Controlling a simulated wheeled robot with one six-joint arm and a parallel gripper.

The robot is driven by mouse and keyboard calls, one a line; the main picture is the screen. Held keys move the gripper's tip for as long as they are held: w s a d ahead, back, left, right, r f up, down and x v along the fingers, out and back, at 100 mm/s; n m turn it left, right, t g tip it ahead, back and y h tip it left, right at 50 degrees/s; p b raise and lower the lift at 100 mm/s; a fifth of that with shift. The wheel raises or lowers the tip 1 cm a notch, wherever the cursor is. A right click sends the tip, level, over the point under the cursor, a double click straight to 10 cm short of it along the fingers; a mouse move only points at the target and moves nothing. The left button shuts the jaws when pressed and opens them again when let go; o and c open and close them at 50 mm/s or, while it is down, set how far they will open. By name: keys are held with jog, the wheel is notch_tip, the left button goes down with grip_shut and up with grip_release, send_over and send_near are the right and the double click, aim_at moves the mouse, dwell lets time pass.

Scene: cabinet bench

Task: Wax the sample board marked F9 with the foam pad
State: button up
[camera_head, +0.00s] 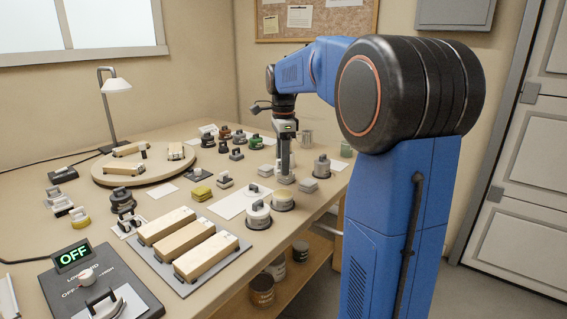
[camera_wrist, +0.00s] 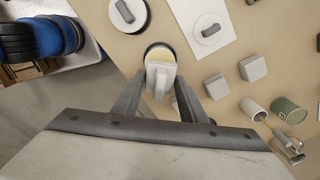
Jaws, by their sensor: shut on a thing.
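My gripper (camera_wrist: 158,98) is shut on the pale handle of a small pad (camera_wrist: 160,78), which looks like the foam pad. In the wrist view the pad is over a round, dark-rimmed tin with a yellowish top (camera_wrist: 159,52); I cannot tell whether it touches. In the head view my gripper (camera_head: 286,172) points down at the bench's right side. Three wooden boards (camera_head: 188,241) lie side by side on a grey tray (camera_head: 178,284) at the front. More boards (camera_head: 125,168) lie on a round turntable (camera_head: 110,180). No F9 mark is legible.
Lidded pots (camera_head: 258,213) and grey blocks (camera_head: 308,185) stand around my gripper. A green can (camera_wrist: 288,110) is to its right in the wrist view. A lamp (camera_head: 113,86) stands at the back left. A box showing OFF (camera_head: 73,257) sits at the front left.

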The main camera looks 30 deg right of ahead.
jog(key=shift+f, duration=2.95)
jog(key=shift+f, duration=0.55)
jog(key=shift+r, duration=0.1)
jog(key=shift+r, duration=3.45)
jog(key=shift+a, duration=0.15)
